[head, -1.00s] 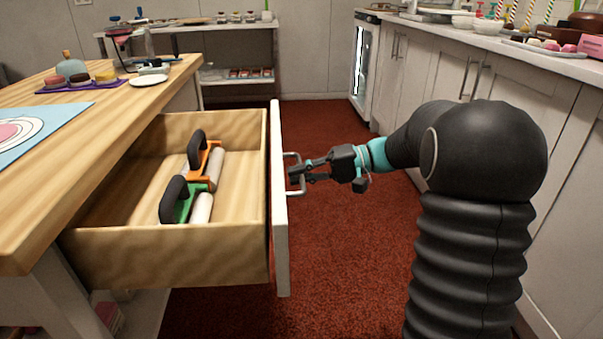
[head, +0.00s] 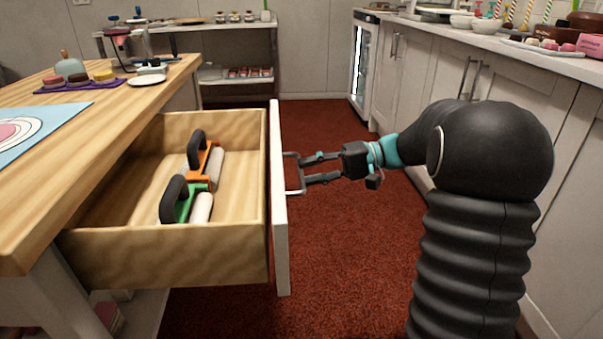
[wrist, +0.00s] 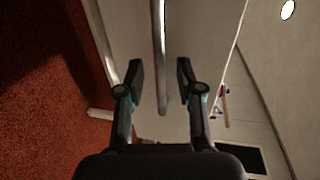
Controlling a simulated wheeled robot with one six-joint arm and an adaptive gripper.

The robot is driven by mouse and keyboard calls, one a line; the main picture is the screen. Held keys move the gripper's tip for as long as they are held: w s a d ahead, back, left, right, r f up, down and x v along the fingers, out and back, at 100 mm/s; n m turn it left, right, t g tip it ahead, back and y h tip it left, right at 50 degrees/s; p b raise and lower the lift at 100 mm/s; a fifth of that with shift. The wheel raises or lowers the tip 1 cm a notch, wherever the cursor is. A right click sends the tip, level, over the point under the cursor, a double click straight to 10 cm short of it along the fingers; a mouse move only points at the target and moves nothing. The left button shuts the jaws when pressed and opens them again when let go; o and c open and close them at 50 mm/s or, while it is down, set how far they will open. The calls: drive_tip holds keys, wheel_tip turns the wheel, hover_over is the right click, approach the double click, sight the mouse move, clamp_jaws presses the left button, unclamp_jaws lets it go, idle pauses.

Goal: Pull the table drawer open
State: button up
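The table drawer (head: 165,258) is pulled far out from the wooden table (head: 130,98). Its white front panel (head: 280,230) faces right and carries a metal bar handle (head: 293,190). Two rollers with black grips lie inside, one orange (head: 212,165) and one green (head: 190,203). My gripper (head: 305,168) is to the right of the panel, with its fingertips close to the handle. In the wrist view the fingers (wrist: 160,82) are spread apart, with the handle bar (wrist: 158,45) running between them and gaps on both sides. The gripper holds nothing.
A white counter with cabinets (head: 480,90) runs along the right, near my arm. A shelf unit (head: 240,50) stands at the back. The red floor (head: 330,240) between drawer and cabinets is clear. A blue mat (head: 50,125) lies on the table.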

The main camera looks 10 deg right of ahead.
drive_tip(key=v, duration=0.9)
drive_tip(key=shift+d, duration=0.15)
wheel_tip(320, 180, down, 9)
drive_tip(key=d+m+h, duration=0.1)
drive_tip(key=m+h, duration=0.2)
drive_tip(key=m, duration=0.1)
drive_tip(key=s+f+m+h, duration=0.1)
drive_tip(key=s+f+h, duration=0.2)
drive_tip(key=s+h, duration=0.35)
drive_tip(key=s+a+r+n+t+h+p, duration=0.2)
drive_tip(key=s+r, duration=0.3)
drive_tip(key=s, duration=0.5)
drive_tip(key=s+a+r+n+t+h+p, duration=0.2)
drive_tip(key=s+a+r+n+h+p, duration=0.1)
drive_tip(key=s, duration=0.6)
wheel_tip(320, 180, up, 2)
drive_tip(key=shift+s+a+r+n+t+h+p, duration=0.1)
drive_tip(key=shift+s+a+n+t+h+p, duration=0.35)
drive_tip(key=shift+a, duration=0.6)
